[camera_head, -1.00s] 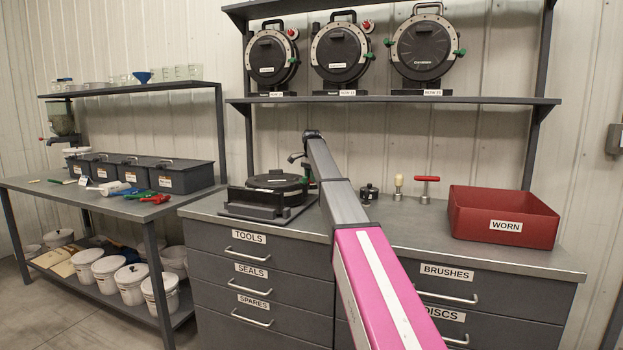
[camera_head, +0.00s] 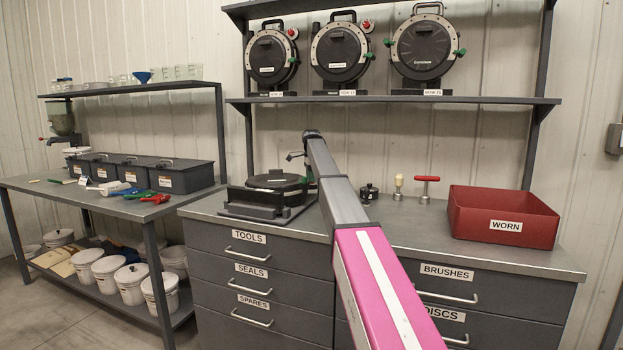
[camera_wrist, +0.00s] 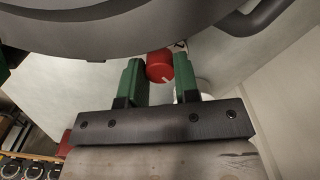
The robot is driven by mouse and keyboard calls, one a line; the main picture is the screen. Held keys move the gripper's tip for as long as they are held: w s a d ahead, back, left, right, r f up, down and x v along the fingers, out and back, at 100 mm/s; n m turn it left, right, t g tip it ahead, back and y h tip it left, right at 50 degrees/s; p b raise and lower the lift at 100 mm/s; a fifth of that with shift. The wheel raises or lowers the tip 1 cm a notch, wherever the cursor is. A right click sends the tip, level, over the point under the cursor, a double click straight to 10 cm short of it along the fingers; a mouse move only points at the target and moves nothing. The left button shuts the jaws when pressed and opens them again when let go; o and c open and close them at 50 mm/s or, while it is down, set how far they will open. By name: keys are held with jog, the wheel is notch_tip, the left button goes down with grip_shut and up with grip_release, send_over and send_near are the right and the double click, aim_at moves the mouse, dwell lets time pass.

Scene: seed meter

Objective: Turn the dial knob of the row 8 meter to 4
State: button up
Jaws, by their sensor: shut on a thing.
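In the wrist view a red dial knob (camera_wrist: 158,66) with a pale pointer mark sits between the two green fingers of my gripper (camera_wrist: 157,72), which is shut on it. Part of a dark digit shows beside the knob; I cannot read the setting. A large grey round meter body (camera_wrist: 130,20) fills the top of that view. In the head view a dark round seed meter (camera_head: 275,182) lies on a stand on the counter, beside the end of my arm. My gripper and the knob are hidden there behind the arm. The row number of this meter is not readable.
Three upright meters, left (camera_head: 271,58), middle (camera_head: 339,53) and right (camera_head: 425,47), stand on the shelf above. A black knob-like part (camera_head: 369,192), a cream-topped tool (camera_head: 398,185), a red T-handle (camera_head: 427,181) and a red WORN bin (camera_head: 504,242) stand right of my arm.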

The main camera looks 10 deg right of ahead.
jog(key=shift+m, duration=0.4)
jog(key=o, duration=0.9)
jog(key=shift+o, duration=0.2)
jog(key=shift+r, duration=0.1)
notch_tip(320, 180, up, 11)
jog(key=shift+f, duration=0.2)
